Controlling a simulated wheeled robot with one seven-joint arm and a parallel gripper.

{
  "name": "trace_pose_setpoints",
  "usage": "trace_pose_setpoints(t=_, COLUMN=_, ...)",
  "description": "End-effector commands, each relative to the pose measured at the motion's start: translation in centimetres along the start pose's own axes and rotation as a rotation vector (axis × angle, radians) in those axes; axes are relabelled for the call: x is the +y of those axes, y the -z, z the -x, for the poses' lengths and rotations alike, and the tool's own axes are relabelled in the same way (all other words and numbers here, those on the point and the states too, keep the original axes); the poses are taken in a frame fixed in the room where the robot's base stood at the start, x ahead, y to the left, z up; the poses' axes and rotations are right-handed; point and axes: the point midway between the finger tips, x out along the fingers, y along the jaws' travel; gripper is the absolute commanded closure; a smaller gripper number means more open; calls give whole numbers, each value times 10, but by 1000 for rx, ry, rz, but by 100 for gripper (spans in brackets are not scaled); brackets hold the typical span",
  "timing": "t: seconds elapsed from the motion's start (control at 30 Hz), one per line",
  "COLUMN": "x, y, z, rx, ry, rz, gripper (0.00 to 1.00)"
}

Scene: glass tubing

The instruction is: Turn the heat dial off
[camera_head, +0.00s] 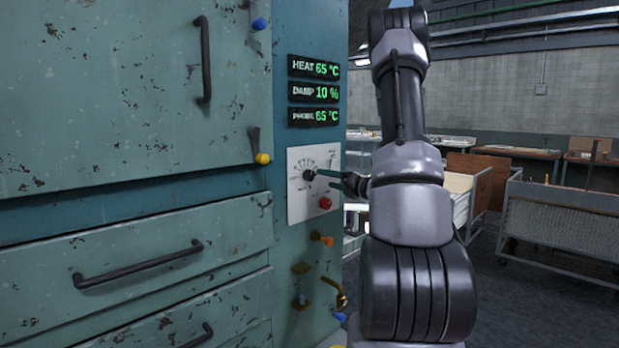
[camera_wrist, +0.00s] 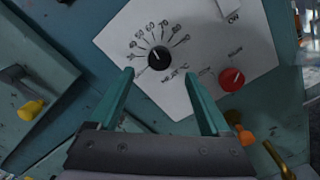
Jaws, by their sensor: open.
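The heat dial (camera_wrist: 159,58) is a round black knob with a white pointer mark, on a white panel (camera_wrist: 205,45) with a printed scale. In the head view the dial (camera_head: 309,175) is on the panel at the cabinet's right side, below the green displays. The heat display (camera_head: 314,67) reads 65 °C. My gripper (camera_wrist: 158,75) is open and empty, its two green fingers pointing at the panel. In the wrist view the dial appears just beyond and between the fingertips. In the head view a fingertip appears close to the dial; I cannot tell whether it touches.
A red knob (camera_wrist: 231,79) sits beside the dial on the same panel. An orange knob (camera_head: 322,239), brass fittings (camera_head: 336,291) and a yellow-tipped latch (camera_head: 261,158) stick out nearby. Carts (camera_head: 560,215) stand at the right, away from the panel.

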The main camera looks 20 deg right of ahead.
Motion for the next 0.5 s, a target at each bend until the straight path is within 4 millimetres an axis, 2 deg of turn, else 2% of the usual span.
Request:
trace_pose_setpoints(t=0.1, x=1, y=1, z=-25, rx=4, ry=-3, rz=2, gripper=19)
trace_pose_setpoints(t=0.3, x=1, y=2, z=-60, rx=4, ry=-3, rz=3, gripper=19)
trace_pose_setpoints(t=0.5, x=1, y=1, z=-78, rx=4, ry=-1, rz=2, gripper=19)
